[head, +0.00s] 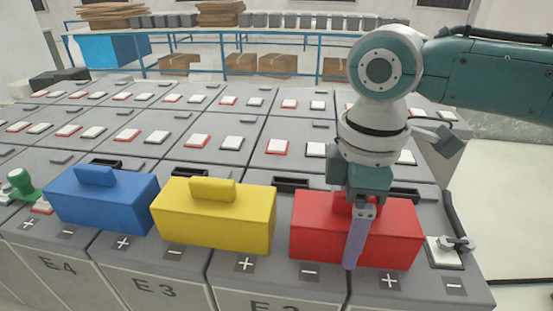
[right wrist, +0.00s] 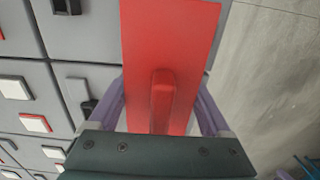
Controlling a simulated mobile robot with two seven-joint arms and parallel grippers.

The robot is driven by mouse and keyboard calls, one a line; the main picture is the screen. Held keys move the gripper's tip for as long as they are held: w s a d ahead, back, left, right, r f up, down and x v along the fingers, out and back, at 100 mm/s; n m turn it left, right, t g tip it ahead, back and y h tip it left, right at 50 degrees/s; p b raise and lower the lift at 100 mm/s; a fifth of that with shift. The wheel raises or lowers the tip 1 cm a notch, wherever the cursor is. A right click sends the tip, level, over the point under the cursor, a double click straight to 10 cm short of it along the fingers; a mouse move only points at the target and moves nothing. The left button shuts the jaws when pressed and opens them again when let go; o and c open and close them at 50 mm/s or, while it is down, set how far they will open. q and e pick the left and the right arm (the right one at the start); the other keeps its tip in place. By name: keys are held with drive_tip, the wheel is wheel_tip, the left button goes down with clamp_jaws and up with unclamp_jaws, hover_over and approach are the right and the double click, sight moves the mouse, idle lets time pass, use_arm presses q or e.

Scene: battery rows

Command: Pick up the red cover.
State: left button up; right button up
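The red cover (head: 400,228) is a box with a raised handle on top, on the front battery row at the right. It fills the middle of the right wrist view (right wrist: 140,45), where its handle (right wrist: 162,100) lies between my fingers. My right gripper (head: 361,225) is over it, pointing down. The fingers are open, one in front of the cover's front face; the far one is hidden in the head view. The right wrist view shows them apart, one on each side of the cover, with gaps to the handle. I cannot tell whether they touch the cover's sides. My left gripper is not in view.
A yellow cover (head: 215,222) and a blue cover (head: 103,202) stand to the left on the same row. A cable with a metal clamp (head: 457,243) is close on the right. A green knob-like object (head: 21,185) stands far left. Shelves with boxes stand behind.

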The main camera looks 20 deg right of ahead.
drive_tip(key=c, duration=0.8)
drive_tip(key=shift+r, duration=0.15)
